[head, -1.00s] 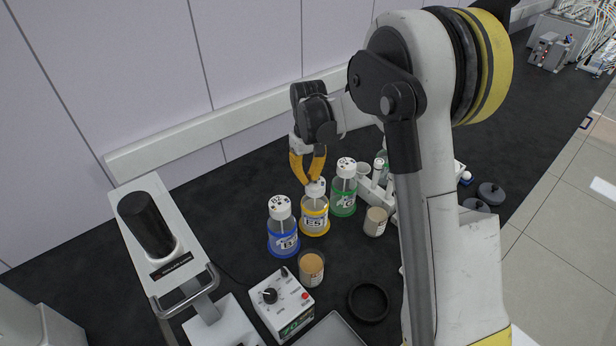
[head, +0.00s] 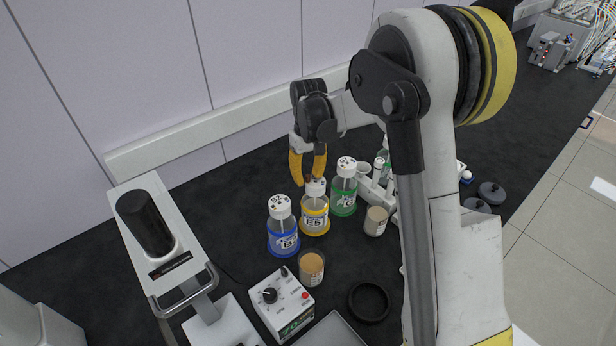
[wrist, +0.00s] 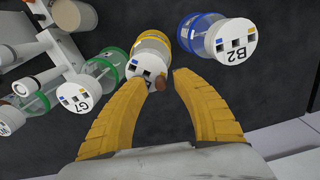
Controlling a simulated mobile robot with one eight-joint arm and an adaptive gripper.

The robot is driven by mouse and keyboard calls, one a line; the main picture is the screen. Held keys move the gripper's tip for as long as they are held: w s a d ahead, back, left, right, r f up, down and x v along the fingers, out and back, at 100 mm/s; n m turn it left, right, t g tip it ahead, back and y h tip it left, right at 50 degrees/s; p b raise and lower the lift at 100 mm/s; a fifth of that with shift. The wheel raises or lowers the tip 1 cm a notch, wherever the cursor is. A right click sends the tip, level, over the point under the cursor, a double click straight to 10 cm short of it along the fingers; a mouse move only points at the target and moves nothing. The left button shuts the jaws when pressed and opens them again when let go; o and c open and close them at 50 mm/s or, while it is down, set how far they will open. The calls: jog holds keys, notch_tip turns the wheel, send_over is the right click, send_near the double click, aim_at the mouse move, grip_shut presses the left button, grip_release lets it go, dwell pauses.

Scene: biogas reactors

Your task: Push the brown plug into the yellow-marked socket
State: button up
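The brown plug (wrist: 160,82) stands at the edge of the white cap (wrist: 147,68) of the yellow-ringed bottle, over one of its sockets. Whether it is fully seated cannot be told, and the mark beside its socket is hidden. The bottle, labelled E5, stands upright in the head view (head: 314,215). My gripper (wrist: 163,80) is open, with its yellow fingers apart on either side of the plug. In the head view my gripper (head: 306,183) is just above that cap.
A blue-ringed bottle B2 (head: 283,232) and a green-ringed bottle G7 (head: 343,190) stand close on either side. A jar with tan contents (head: 311,267), a control box (head: 282,303) and a black ring (head: 369,302) are in front. The wall is behind.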

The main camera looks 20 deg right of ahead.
notch_tip(320, 180, up, 12)
jog(key=shift+f, duration=0.15)
dwell(0.3)
